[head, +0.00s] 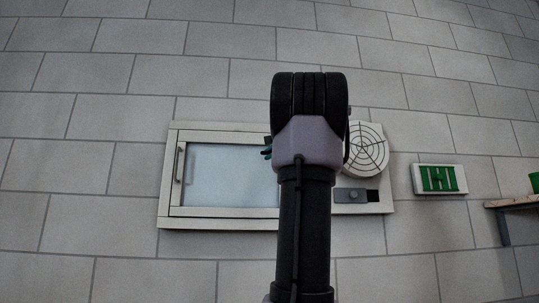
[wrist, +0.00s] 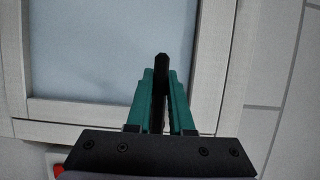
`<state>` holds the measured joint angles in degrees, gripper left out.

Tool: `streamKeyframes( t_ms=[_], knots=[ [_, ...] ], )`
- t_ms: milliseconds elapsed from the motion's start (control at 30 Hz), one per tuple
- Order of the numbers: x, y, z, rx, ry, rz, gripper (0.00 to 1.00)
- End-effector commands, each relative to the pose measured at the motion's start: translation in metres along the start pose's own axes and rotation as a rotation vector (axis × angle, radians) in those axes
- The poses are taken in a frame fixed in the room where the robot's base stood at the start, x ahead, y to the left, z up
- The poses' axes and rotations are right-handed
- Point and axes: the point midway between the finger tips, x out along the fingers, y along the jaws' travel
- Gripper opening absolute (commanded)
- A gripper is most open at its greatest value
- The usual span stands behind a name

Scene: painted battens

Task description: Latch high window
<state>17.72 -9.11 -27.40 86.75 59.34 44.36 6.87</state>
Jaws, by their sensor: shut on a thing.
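The high window is a pale frame (head: 225,224) with a light blue-grey pane (head: 225,175), set in the block wall. In the wrist view its frame (wrist: 208,60) and pane (wrist: 105,45) fill much of the picture. An upright handle (head: 180,163) is on the left side. A grey plate with a round knob (head: 352,195) is at the lower right. My gripper (wrist: 160,85) has teal fingers shut on a narrow dark piece (wrist: 162,65) in front of the pane; what it belongs to is unclear. In the head view my arm hides the frame's middle right.
A round vent grille (head: 364,150) is right of my arm. A green-and-white sign (head: 440,179) hangs further right. A shelf (head: 512,202) with a green object (head: 535,182) is at the right edge. A red spot (wrist: 58,169) shows low in the wrist view. The left wall is bare.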

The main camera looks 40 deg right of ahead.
Motion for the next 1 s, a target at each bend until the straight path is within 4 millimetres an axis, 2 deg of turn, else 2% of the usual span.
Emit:
streamKeyframes(
  t_ms=[767,1000],
  knots=[
    [0.0001,0.0012,-0.0006,0.000,0.001,0.003,0.00],
    [0.0001,0.0043,-0.0006,-0.049,0.001,0.023,0.00]
  ],
)
